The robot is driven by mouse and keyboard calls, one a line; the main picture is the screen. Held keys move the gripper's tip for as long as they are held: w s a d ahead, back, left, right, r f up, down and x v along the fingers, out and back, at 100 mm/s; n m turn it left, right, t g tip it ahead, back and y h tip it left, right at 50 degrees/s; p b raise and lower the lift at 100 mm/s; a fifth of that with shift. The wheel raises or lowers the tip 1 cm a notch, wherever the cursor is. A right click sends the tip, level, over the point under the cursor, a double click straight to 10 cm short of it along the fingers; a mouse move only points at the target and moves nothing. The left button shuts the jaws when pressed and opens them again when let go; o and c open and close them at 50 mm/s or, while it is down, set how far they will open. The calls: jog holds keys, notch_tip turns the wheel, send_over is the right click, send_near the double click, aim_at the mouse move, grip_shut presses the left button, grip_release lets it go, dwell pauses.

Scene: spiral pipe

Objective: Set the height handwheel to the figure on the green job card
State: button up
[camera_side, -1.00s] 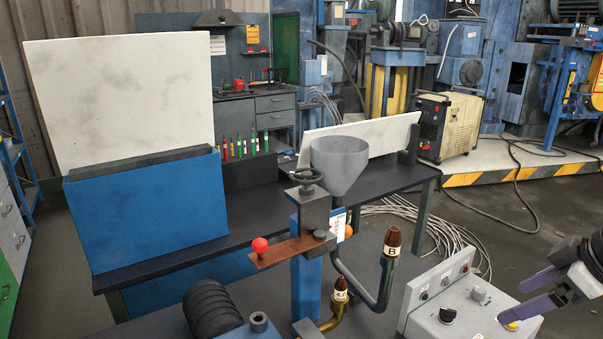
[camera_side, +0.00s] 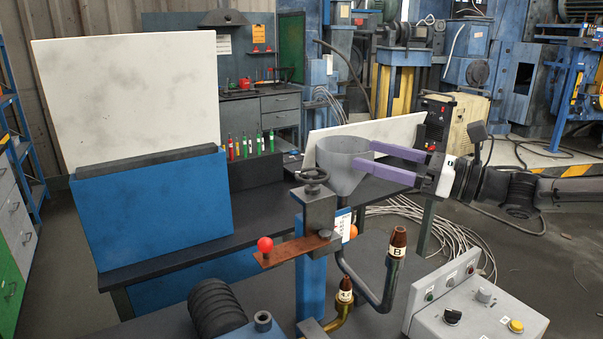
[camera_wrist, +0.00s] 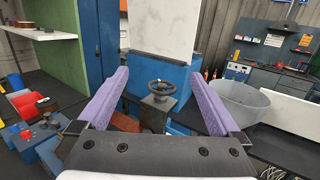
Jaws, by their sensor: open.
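The handwheel (camera_side: 311,178) is a small dark spoked wheel on top of a grey block on a blue post. It also shows in the wrist view (camera_wrist: 161,88), centred between my fingers and beyond them. My gripper (camera_side: 363,155) has two purple fingers, spread apart and empty. In the side view it is to the right of the handwheel and a little higher, with the fingertips overlapping the rim of the grey funnel; I cannot tell if they touch. I cannot make out a green job card or any figure in either view.
The grey funnel (camera_side: 342,176) stands right of the handwheel. A rusty arm with a red ball (camera_side: 265,245) sticks out left below it. Pipe ends, one marked B (camera_side: 397,250), rise in front. A control box (camera_side: 470,305) is at lower right.

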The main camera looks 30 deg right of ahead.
jog(key=g, duration=0.1)
send_near(302, 171)
jog(key=v, duration=0.4)
jog(key=x, duration=1.4)
jog(key=shift+a+f, duration=0.1)
jog(key=shift+f, duration=0.05)
jog(key=shift+c, duration=0.2)
jog(key=c, duration=1.1)
jog(key=shift+n+g+y, duration=0.3)
jog(key=shift+y, duration=0.1)
